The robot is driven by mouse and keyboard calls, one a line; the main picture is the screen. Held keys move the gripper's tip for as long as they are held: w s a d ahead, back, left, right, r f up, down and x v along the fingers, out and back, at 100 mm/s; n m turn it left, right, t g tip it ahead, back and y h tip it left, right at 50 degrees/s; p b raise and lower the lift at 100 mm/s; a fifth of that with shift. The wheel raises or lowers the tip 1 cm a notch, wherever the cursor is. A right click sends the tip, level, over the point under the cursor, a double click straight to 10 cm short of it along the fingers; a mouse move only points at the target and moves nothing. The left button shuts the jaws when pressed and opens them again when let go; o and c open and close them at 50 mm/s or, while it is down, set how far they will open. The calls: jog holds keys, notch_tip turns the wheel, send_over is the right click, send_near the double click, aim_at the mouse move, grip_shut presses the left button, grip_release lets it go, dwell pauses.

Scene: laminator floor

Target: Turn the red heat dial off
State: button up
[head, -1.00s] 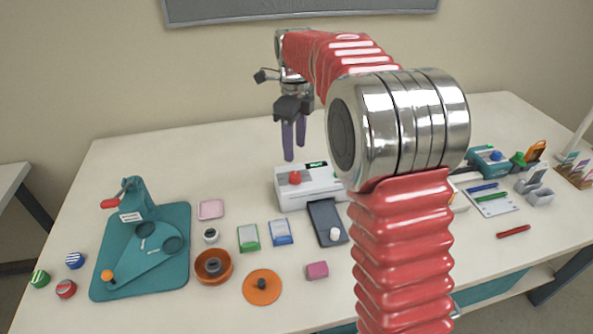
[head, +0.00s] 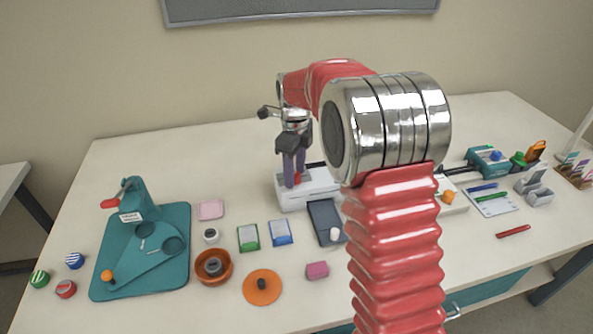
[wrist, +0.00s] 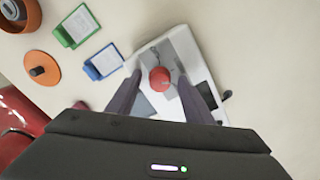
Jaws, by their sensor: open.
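The red heat dial (wrist: 160,78) sits on top of the white laminator (wrist: 184,45), which stands near the middle of the table in the head view (head: 292,201). My gripper (head: 294,184) points down over the laminator. In the wrist view my gripper (wrist: 162,80) is open, with one dark finger on each side of the dial and visible gaps between. Whether a finger touches the dial cannot be told. In the head view the fingers and my arm hide most of the dial and the laminator's right part.
A teal press (head: 150,250) stands at left. Blue (head: 281,233) and green (head: 248,238) card holders, an orange disc (head: 262,287), an orange bowl (head: 213,266) and a pink block (head: 317,270) lie in front. A teal device (head: 489,161) stands at right.

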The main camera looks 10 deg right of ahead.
jog(key=shift+c, duration=0.6)
jog(key=c, duration=0.9)
jog(key=shift+d, duration=0.2)
jog(key=shift+a, duration=0.1)
